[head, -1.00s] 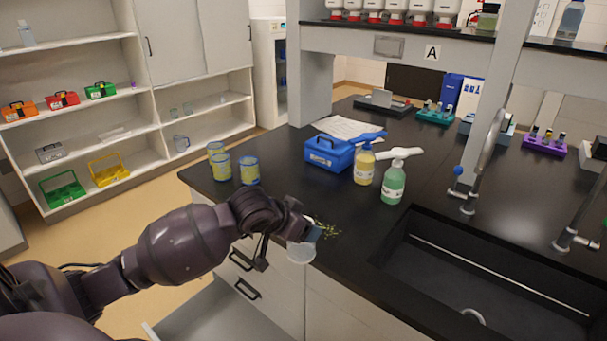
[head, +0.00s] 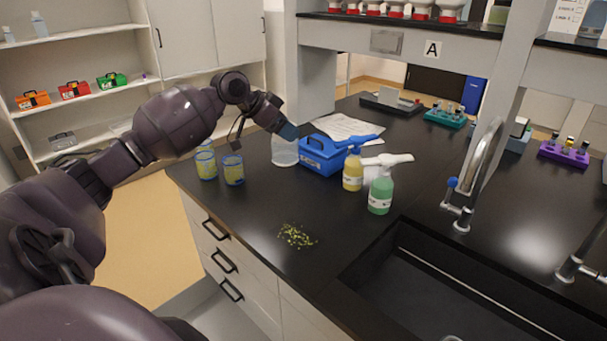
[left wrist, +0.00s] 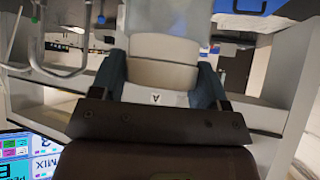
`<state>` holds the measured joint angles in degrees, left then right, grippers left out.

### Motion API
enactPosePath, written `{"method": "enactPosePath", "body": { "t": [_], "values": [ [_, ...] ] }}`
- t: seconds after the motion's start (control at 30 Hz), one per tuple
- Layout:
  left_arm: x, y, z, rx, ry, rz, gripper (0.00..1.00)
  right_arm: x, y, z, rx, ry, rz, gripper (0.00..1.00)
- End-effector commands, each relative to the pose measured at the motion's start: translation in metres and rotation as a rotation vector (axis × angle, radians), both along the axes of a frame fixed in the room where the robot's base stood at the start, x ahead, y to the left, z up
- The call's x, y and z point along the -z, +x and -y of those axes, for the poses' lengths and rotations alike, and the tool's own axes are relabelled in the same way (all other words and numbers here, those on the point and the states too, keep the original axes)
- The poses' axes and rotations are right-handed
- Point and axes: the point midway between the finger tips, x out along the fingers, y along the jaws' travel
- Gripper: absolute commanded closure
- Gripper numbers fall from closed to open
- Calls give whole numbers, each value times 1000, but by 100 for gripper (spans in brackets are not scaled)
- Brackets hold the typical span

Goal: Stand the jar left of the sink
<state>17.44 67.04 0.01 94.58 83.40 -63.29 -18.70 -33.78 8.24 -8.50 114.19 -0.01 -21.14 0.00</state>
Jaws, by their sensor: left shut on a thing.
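The jar (head: 284,152) is clear and whitish and looks empty. My left gripper (head: 287,132) is shut on it from above and left. It looks upright, at the back of the black counter between the yellow jars and the blue caddy; I cannot tell whether its base touches the counter. In the left wrist view the pale jar (left wrist: 165,62) fills the space between both fingers. The black sink (head: 440,300) is at the lower right. My right gripper is not in view.
Yellow-green bits (head: 296,236) lie scattered on the counter left of the sink. Blue-rimmed yellow jars (head: 233,170), a blue caddy (head: 322,160), a yellow bottle (head: 353,172) and a green bottle (head: 380,194) stand further back. A tap (head: 470,180) rises behind the sink. Bare counter surrounds the bits.

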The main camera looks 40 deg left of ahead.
Motion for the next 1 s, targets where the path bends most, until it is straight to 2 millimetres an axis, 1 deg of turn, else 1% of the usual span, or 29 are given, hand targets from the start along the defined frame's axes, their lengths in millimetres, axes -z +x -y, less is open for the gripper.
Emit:
{"method": "enactPosePath", "body": {
  "t": [0.07, 0.17, 0.27, 0.47, 0.7, 0.8, 0.9, 1.0],
  "values": [
    [0, 0, 0, 0, 0, 0, 67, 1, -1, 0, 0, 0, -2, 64],
    [7, 0, 0, -1, -1, -2, 67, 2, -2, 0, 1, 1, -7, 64],
    [24, 0, 0, -1, -4, -4, 67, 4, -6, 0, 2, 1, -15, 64],
    [67, 0, 0, -1, -3, -3, 67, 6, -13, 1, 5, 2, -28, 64],
    [119, -1, 1, -1, -3, -4, 67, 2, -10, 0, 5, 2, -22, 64],
    [137, 0, 0, -2, -3, -3, 67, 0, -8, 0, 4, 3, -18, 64],
    [150, 0, 0, -1, -2, -2, 67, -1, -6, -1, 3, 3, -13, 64],
    [156, 0, 0, -1, -1, 0, 67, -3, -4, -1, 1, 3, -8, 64]
  ]
}}
